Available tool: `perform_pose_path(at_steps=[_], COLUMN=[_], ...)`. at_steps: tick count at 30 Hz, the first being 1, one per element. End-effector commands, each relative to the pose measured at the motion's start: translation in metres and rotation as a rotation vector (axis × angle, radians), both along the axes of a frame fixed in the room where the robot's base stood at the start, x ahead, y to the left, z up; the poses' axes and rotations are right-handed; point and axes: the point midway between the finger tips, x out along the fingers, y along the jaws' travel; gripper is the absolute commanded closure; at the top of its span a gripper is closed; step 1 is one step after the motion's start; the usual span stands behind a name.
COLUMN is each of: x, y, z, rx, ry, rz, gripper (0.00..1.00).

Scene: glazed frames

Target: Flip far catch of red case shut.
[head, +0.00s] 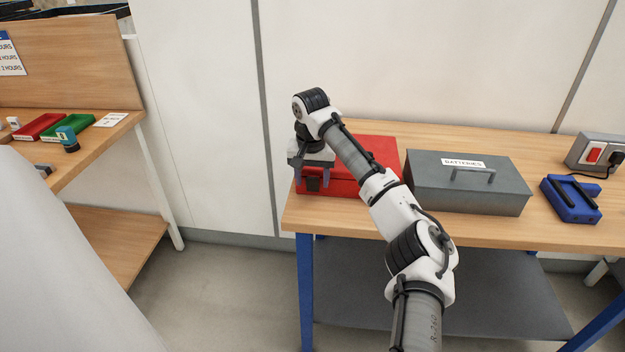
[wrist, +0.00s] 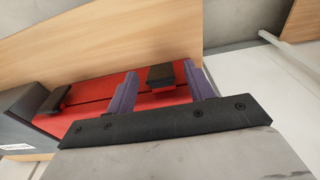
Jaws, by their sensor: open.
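The red case (head: 372,150) lies on the wooden bench, partly hidden behind my arm in the head view. It also shows in the wrist view (wrist: 105,88). One dark catch (wrist: 160,77) on its front is at the end away from the grey box. The other dark catch (wrist: 55,98) is at the end by the grey box. My gripper (wrist: 160,70) is open, its two purple fingers on either side of the first catch, with gaps visible. In the head view my gripper (head: 312,174) is at the case's left front. I cannot tell whether either catch is fully shut.
A grey box labelled BATTERIES (head: 470,190) stands just right of the case. A blue item (head: 570,202) and a grey unit with a red switch (head: 596,152) are farther right. The wall is behind the bench (head: 430,226). Another bench (head: 105,135) stands at left.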

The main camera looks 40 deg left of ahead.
Motion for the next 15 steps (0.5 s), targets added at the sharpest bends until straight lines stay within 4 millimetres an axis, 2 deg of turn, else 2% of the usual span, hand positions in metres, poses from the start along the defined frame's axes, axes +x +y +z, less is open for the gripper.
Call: perform_pose_path(at_steps=[5, 12, 15], x=[-0.003, -0.008, -0.009], y=[-0.001, -0.006, -0.007], z=[0.031, 0.090, 0.106], rx=[0.003, -0.001, -0.001], ry=[-0.003, -0.006, -0.005], rz=[0.001, 0.000, -0.002], gripper=[0.47, 0.47, 0.47])
